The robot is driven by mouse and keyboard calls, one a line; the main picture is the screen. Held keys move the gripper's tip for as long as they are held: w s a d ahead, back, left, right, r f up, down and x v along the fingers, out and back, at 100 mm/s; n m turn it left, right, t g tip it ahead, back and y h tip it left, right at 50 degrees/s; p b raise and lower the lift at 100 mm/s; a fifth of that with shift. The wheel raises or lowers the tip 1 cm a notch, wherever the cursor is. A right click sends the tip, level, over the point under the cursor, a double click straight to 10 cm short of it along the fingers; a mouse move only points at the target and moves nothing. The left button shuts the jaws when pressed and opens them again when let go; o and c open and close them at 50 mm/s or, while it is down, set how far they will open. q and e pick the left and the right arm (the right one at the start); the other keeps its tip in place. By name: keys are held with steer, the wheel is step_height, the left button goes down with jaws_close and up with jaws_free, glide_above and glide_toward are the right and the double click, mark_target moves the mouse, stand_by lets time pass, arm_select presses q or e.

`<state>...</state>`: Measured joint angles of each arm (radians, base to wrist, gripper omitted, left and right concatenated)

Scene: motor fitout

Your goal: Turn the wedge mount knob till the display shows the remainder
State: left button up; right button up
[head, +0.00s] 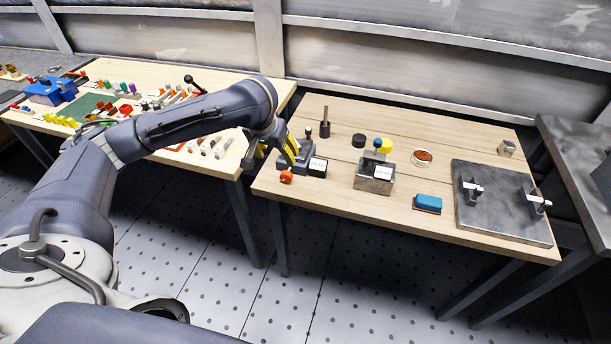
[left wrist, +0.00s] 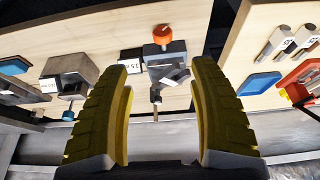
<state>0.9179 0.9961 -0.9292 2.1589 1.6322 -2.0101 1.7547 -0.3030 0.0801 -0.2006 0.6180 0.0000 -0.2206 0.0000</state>
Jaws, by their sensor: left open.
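A dark grey mount (head: 297,157) stands at the near left of the right-hand table, with an orange knob (head: 286,177) on its near side and a small display box (head: 318,167) beside it. In the left wrist view, the mount (left wrist: 166,54) and orange knob (left wrist: 162,34) show between and beyond my fingers. A metal block (head: 372,181) with a blue-topped post and a white display (head: 383,172) stands to the right. I cannot tell which is the wedge mount, and the display figures are too small to read surely. My left gripper (head: 277,148) is open and empty beside the grey mount.
A blue block (head: 428,203), a dark plate (head: 500,220) with upright fixtures and a dish (head: 422,157) are farther right. A dark post (head: 325,127) stands behind the mount. The left table (head: 215,80) holds many small parts. A gap separates the tables.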

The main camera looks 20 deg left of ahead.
mark_target(286, 174)
arm_select(q)
steer(key=x, duration=1.7)
steer(key=shift+s+a+f, duration=0.1)
steer(key=shift+a+f, duration=0.15)
steer(key=c, duration=1.2)
